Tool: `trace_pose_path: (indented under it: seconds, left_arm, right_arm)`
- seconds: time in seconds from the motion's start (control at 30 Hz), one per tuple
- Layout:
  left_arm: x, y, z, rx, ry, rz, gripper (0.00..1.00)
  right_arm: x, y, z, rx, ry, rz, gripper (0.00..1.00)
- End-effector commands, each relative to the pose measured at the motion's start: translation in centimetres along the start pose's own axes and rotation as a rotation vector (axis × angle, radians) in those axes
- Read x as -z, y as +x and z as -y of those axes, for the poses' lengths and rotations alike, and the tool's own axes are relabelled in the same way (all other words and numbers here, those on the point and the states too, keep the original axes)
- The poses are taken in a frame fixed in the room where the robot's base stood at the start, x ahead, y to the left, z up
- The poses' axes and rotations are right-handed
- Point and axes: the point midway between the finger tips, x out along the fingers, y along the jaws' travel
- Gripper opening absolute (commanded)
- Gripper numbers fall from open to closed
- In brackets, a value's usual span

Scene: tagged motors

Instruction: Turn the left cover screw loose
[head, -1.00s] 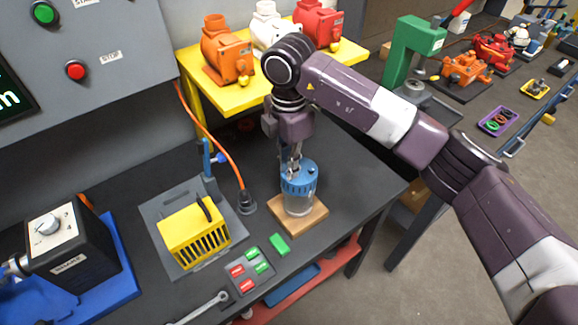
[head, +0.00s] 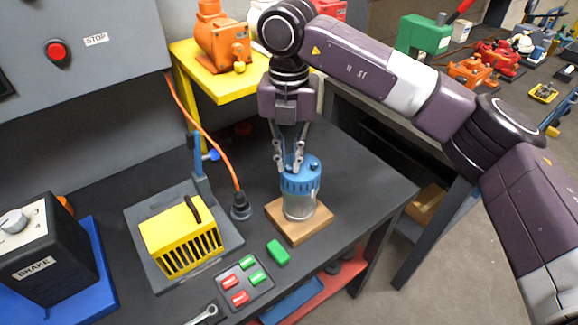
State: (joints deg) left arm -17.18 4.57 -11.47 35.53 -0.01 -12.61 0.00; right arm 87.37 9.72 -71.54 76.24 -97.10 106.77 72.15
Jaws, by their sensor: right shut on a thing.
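A clear, round container (head: 300,206) with a blue cover (head: 303,184) stands upright on a wooden block (head: 287,229) on the dark bench. My right gripper (head: 288,167) reaches down from above to the left part of the cover. Its two fingertips are shut on the left cover screw, which is mostly hidden between them. My left gripper is not in view.
Left of the block is a yellow vented box (head: 183,238) on a grey plate, with an orange cable beside it. A green block (head: 277,252), a panel of red and green tags (head: 257,297) and a wrench (head: 203,315) lie in front. Orange motor (head: 222,37) stands behind.

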Motion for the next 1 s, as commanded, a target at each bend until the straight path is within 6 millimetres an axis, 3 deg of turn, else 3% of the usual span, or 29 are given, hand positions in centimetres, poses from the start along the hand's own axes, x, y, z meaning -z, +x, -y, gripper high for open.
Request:
trace_pose_path:
  seconds: [0.4, 1.0]
  left_arm:
    - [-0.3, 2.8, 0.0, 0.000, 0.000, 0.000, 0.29]
    - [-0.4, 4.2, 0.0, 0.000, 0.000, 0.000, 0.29]
  right_arm:
    - [0.0, 0.3, 0.0, 0.001, -0.396, -0.002, 0.00]
    - [0.1, 0.3, 0.1, 0.001, -0.966, -0.006, 0.00]
